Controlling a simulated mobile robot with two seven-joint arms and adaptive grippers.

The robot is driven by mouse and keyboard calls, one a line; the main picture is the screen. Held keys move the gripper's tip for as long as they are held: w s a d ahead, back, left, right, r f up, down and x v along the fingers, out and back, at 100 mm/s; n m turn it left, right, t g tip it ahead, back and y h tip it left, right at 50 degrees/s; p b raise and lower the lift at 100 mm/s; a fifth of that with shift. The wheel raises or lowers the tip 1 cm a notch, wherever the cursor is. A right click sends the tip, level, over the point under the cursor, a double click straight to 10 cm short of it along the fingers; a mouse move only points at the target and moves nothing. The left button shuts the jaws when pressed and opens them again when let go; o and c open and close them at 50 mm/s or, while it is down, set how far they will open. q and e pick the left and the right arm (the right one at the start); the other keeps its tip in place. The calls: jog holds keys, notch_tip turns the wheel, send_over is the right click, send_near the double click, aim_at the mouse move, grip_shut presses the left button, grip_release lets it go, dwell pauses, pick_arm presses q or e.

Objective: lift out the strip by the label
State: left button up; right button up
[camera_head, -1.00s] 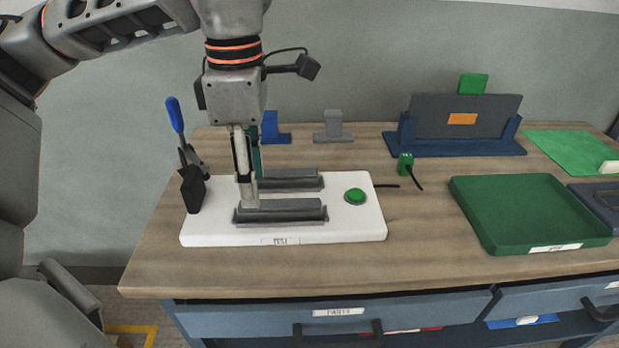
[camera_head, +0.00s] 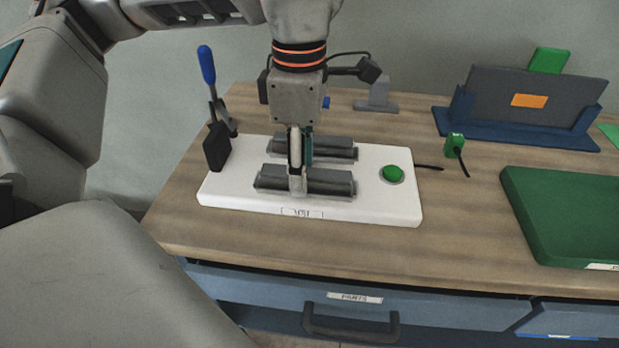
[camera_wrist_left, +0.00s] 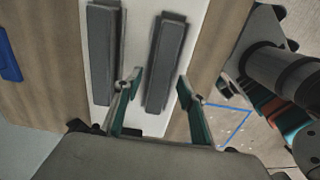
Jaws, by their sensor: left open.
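A white base plate (camera_head: 375,205) on the bench carries two dark grey strips, a front one (camera_head: 330,182) and a rear one (camera_head: 335,147). A small label (camera_head: 302,213) is on the plate's front edge. My left gripper (camera_head: 298,190) points down over the front strip and hides part of it. In the left wrist view, the open fingers (camera_wrist_left: 157,80) are on either side of the front strip (camera_wrist_left: 166,55), with the rear strip (camera_wrist_left: 101,50) to the left. I cannot tell whether they touch it. My right gripper is not in view.
A green button (camera_head: 392,173) is on the plate's right end, and a blue-handled lever clamp (camera_head: 208,65) stands at its left end. A dark panel with an orange label (camera_head: 529,100) stands in a blue rack. A green tray (camera_head: 570,215) is at right. Bare bench lies in front.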

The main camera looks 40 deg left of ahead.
pick_arm(q)
grip_shut()
jog(key=shift+r, duration=0.2)
